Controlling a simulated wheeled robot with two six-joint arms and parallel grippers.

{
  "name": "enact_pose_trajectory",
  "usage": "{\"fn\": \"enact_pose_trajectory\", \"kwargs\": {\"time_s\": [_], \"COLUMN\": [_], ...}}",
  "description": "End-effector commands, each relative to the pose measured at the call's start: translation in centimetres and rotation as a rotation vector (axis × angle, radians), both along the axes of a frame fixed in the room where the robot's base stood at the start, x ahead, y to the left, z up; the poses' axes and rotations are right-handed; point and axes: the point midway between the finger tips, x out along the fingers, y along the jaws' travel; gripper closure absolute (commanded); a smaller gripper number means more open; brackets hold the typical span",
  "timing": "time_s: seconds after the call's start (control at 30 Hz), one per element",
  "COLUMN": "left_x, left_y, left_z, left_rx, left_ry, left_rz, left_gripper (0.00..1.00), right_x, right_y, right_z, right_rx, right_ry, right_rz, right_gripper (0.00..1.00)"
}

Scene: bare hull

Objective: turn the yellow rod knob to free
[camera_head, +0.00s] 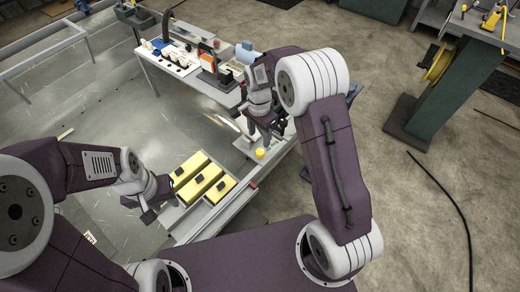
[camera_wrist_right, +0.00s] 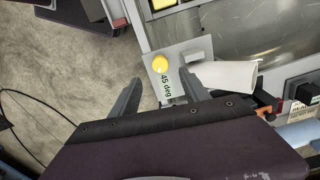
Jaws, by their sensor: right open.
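The yellow knob (camera_wrist_right: 160,63) is round and sits on a light grey plate (camera_wrist_right: 181,50). A pale label reading "45 deg" (camera_wrist_right: 167,86) lies beside it. The knob also shows in the head view (camera_head: 260,154), just below my right gripper (camera_head: 266,136). In the right wrist view my right gripper (camera_wrist_right: 161,78) is open and empty, and the knob appears just beyond the gap between its fingertips. Whether the fingers touch it I cannot tell. My left gripper (camera_head: 139,208) is away to the left, near the yellow boxes, its fingers apart and empty.
Several yellow boxes with black handles (camera_head: 200,180) stand on the bench left of the knob. A white cylinder (camera_wrist_right: 228,75) lies right of the plate. A table with tools and boxes (camera_head: 190,70) stands behind. A green stand (camera_head: 450,85) is at the right, with open floor before it.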

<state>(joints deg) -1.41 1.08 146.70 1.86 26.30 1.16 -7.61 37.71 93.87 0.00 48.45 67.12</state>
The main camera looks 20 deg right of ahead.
Motion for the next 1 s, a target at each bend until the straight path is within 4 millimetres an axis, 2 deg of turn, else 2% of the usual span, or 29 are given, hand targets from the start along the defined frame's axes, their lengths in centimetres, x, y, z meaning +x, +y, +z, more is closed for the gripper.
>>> {"fn": "enact_pose_trajectory", "kwargs": {"time_s": [0.17,0.4,0.53,0.7,0.9,0.93,1.0], "left_x": [0.0,0.0,0.0,0.0,0.0,0.0,0.0], "left_y": [0.0,0.0,0.0,0.0,0.0,0.0,0.0], "left_z": [-0.3,-1.5,-1.9,-2.0,-2.0,-2.0,-2.0], "left_rx": [0.000,0.000,0.000,0.000,0.000,0.000,0.000], "left_ry": [0.000,0.000,0.000,0.000,0.000,0.000,0.000], "left_rz": [0.000,0.000,0.000,0.000,0.000,0.000,0.000], "left_gripper": [0.64,0.64,0.64,0.64,0.64,0.64,0.64], "right_x": [-0.1,-0.1,0.0,0.0,0.0,0.0,0.0], "right_y": [0.0,-0.1,-0.1,-0.1,-0.1,-0.1,-0.1], "right_z": [-1.0,-6.1,-8.1,-9.0,-9.0,-9.0,-9.0], "right_rx": [0.000,0.000,0.000,0.000,0.001,0.001,0.001], "right_ry": [0.002,0.004,0.001,0.000,-0.001,-0.001,-0.001], "right_rz": [0.000,0.000,0.000,0.000,0.000,0.000,0.000], "right_gripper": [0.46,0.46,0.46,0.46,0.46,0.52,0.71]}}
